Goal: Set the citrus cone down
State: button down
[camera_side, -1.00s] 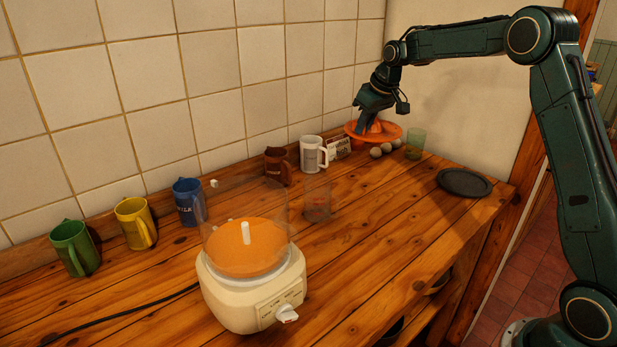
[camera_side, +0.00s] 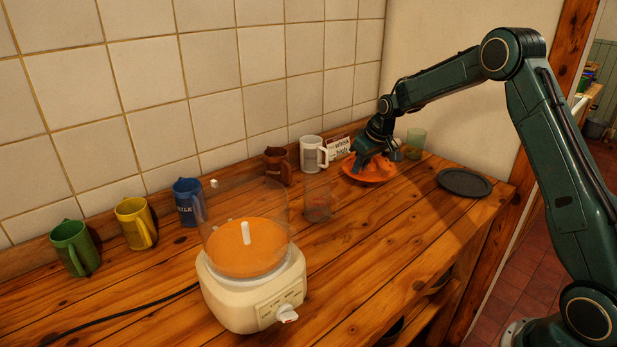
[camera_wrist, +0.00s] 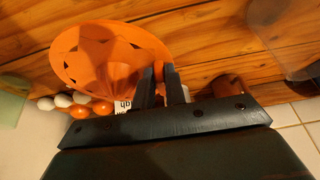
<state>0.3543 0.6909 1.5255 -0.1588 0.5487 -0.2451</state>
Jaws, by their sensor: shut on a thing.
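The citrus cone is a wide orange dish-like piece with a raised, ridged middle. In the side view the cone (camera_side: 372,178) is low at the counter's back right. I cannot tell whether its underside touches the wood. My gripper (camera_side: 371,164) points down at it and is shut on it. In the wrist view the cone (camera_wrist: 75,62) fills the upper left, with cut-outs or facets in its surface. The dark fingers of my gripper (camera_wrist: 160,82) close at its right edge.
A white mug (camera_side: 311,153) and a printed card (camera_side: 339,147) stand just behind left. A green glass (camera_side: 415,144) stands right of the cone, and a dark plate (camera_side: 464,182) lies farther right. Several small round things (camera_wrist: 63,100) sit beside the cone.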

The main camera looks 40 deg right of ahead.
aim_at(361, 175)
jog(key=shift+f, duration=2)
jog(key=shift+f, duration=0.15)
jog(key=c, duration=1.5)
grip_release()
jog(key=shift+o, duration=0.2)
jog(key=v, duration=1.2)
